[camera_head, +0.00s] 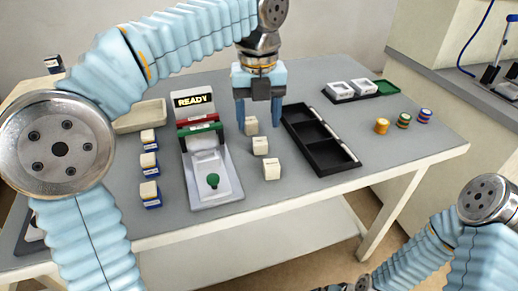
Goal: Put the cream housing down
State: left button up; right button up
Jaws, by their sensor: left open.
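A row of cream housings stands on the grey table near its middle: a far one (251,126), a middle one (260,145) and a near one (272,169). My left gripper (260,125) points down at the far end of this row, with its blue fingers spread apart. The far housing shows between the fingers, close to the left finger; I cannot tell whether it touches. It appears to rest on the table. My right arm shows at the lower right, but its gripper is out of view.
A black compartment tray (321,141) lies right of the row. A grey station with a READY display (194,100) stands to the left, beside several blue-and-cream boxes (149,164). Coloured round stacks (403,121) stand at right. The table's front middle is clear.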

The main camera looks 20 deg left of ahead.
aim_at(260, 141)
pick_arm(q)
jog(key=f, duration=0.4)
jog(key=f+b, duration=0.1)
jog(key=shift+w+d+f, duration=0.2)
jog(key=shift+w+f, duration=0.05)
jog(key=shift+f, duration=0.15)
grip_shut()
jog(key=shift+r, duration=0.1)
